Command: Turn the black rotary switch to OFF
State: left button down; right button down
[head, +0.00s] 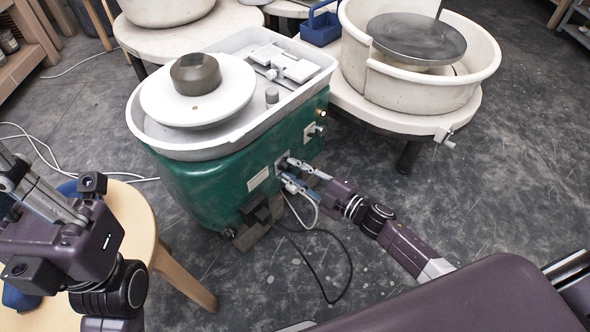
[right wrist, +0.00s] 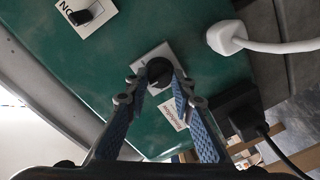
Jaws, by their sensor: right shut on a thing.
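The black rotary switch (right wrist: 159,71) sits on a pale square plate on the green side of the pottery wheel (head: 190,180). My right gripper (right wrist: 157,84) has one fingertip on each side of the knob and is shut on it. In the head view my right gripper (head: 286,170) reaches the wheel's side from the right and hides most of the switch. The knob's exact setting is too small to read. My left gripper (head: 12,172) is at the left edge, away from the wheel, with its fingertips not clearly shown.
Beside the switch are a toggle on a plate (right wrist: 84,16), a white plug (right wrist: 228,38) and a black plug (right wrist: 240,114) with cables. A second wheel (head: 415,95) stands at the back right. A wooden stool (head: 135,222) is at left.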

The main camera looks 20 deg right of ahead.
dwell(0.5)
jog(key=c, duration=1.7)
grip_release()
jog(key=shift+o, duration=0.2)
jog(key=v, duration=1.2)
jog(key=shift+f, duration=0.1)
